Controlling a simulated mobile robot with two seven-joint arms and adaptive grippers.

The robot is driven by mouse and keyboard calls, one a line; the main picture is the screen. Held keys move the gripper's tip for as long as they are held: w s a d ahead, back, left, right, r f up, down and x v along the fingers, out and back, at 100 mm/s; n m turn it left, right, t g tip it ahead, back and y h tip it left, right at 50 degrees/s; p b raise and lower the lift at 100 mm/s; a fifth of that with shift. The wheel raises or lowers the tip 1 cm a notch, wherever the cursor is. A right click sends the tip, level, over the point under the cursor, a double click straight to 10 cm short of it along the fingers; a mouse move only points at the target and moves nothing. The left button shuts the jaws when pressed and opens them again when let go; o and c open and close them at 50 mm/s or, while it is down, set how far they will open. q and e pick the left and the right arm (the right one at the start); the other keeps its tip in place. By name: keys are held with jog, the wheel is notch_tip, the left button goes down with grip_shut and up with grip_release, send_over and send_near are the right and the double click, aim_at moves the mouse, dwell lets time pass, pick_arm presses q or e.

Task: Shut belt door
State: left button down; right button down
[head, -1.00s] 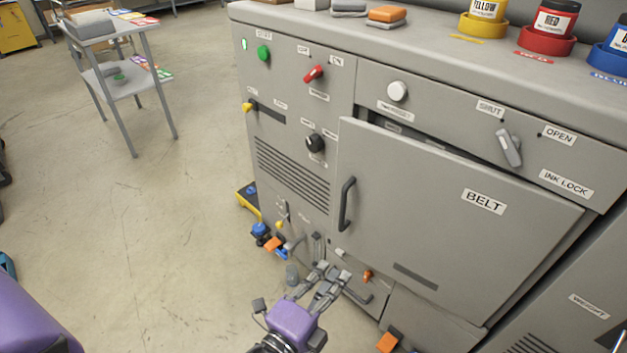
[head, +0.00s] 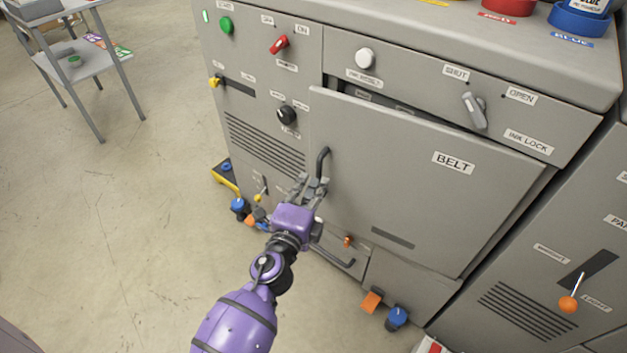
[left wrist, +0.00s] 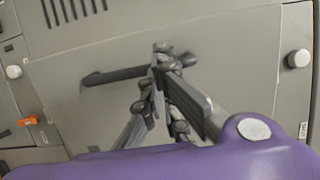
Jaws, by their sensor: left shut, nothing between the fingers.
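The grey belt door (head: 418,190) is on the front of the machine, with a "BELT" label at its upper right. It stands slightly ajar: a dark gap shows along its top edge. Its dark bar handle (head: 322,160) is near the left edge. My purple left gripper (head: 311,185) is shut and empty, with its fingertips at the lower end of the handle; I cannot tell whether they touch. In the left wrist view the closed fingers (left wrist: 161,58) overlap one end of the handle (left wrist: 112,76), in front of the door panel (left wrist: 225,62). My right gripper is out of view.
Above the door are a white knob (head: 365,58) and the grey ink lock lever (head: 474,110). A lower drawer handle (head: 335,257) and orange and blue knobs (head: 396,318) sit below. A small shelf cart (head: 85,65) stands at left. The floor (head: 120,220) between is clear.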

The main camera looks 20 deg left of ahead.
pick_arm(q)
jog(key=shift+w, duration=0.55)
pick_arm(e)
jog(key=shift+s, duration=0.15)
